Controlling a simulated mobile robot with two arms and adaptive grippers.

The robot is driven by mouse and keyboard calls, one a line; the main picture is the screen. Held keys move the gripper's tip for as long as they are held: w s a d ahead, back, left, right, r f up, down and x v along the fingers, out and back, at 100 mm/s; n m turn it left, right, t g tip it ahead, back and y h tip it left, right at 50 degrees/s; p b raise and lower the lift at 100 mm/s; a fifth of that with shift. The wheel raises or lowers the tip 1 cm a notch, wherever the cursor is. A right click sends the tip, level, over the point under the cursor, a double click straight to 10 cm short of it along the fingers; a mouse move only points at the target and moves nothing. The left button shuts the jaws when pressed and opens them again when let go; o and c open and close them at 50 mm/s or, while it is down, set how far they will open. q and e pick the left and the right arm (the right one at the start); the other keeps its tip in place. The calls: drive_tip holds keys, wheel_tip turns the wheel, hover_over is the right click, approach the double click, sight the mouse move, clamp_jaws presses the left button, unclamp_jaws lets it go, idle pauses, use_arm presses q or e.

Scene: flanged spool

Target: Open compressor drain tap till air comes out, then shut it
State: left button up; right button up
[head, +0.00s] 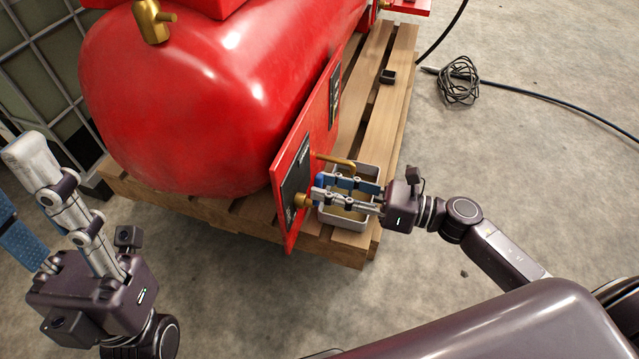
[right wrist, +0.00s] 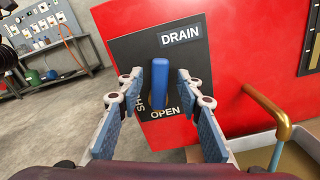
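The drain tap's blue lever (right wrist: 160,82) stands in front of a black plate marked DRAIN (right wrist: 150,55) in the right wrist view. OPEN is printed below the lever; SH shows at left, the rest hidden behind a finger. My right gripper (right wrist: 161,85) is open, its fingers on either side of the lever with gaps showing. In the head view my right gripper (head: 316,190) reaches the red panel (head: 298,160) from the right. A brass outlet pipe (right wrist: 268,105) bends down beside the plate. My left gripper (head: 18,185) is open and empty at the left.
The red compressor tank (head: 190,90) lies on a wooden pallet (head: 385,85). A pale tray (head: 345,222) sits on the pallet below the right gripper. A coiled black hose (head: 460,82) lies on the concrete floor. A metal cage (head: 50,60) stands at the left.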

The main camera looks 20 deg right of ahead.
drive_tip(key=v, duration=0.9)
drive_tip(key=shift+s+d, duration=0.25)
drive_tip(key=shift+d, duration=0.05)
